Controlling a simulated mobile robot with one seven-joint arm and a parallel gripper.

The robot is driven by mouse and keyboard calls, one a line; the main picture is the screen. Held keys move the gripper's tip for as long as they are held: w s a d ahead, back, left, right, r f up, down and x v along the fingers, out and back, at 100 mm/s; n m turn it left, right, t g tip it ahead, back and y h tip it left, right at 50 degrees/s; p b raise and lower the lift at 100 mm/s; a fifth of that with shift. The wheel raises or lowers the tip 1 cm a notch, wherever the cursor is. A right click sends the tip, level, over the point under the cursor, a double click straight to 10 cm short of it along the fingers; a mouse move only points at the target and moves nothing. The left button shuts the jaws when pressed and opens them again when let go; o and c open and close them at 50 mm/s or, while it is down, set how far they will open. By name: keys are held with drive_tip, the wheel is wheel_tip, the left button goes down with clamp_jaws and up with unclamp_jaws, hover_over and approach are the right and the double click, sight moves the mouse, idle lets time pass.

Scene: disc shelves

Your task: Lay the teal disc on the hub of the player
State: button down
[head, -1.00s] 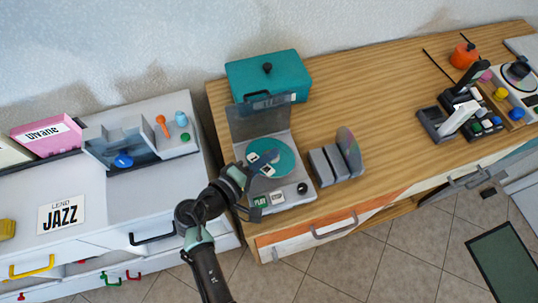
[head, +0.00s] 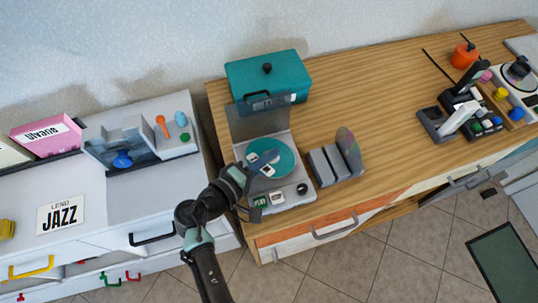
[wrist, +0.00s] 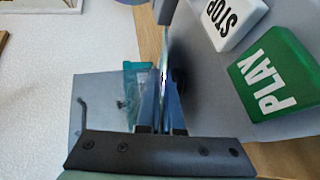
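The player (head: 296,184) is a grey box on the wooden counter, with its dark clear lid (head: 255,122) raised at the back. The teal disc (head: 285,160) is flat over the player's top. In the wrist view it shows nearly edge-on as a thin line (wrist: 164,55). My gripper (head: 265,160) reaches in from the front left. Its fingers (wrist: 163,100) are close together on either side of the disc's edge, shut on it. The hub is hidden under the disc and fingers. I cannot tell whether the disc touches the player.
The green PLAY button (wrist: 272,75) and white STOP button (wrist: 232,18) are close beside the gripper. Grey holders with an upright disc (head: 349,150) stand right of the player. A teal box (head: 262,82) is behind the lid. The counter's middle is clear.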

drive_tip(key=shift+s+f, duration=0.25)
drive_tip(key=shift+f, duration=0.15)
drive_tip(key=c, duration=1)
unclamp_jaws()
drive_tip(key=b+v, duration=0.1)
drive_tip(key=v, duration=1.2)
drive_tip(key=shift+w+r, duration=0.15)
drive_tip(key=shift+r, duration=0.2)
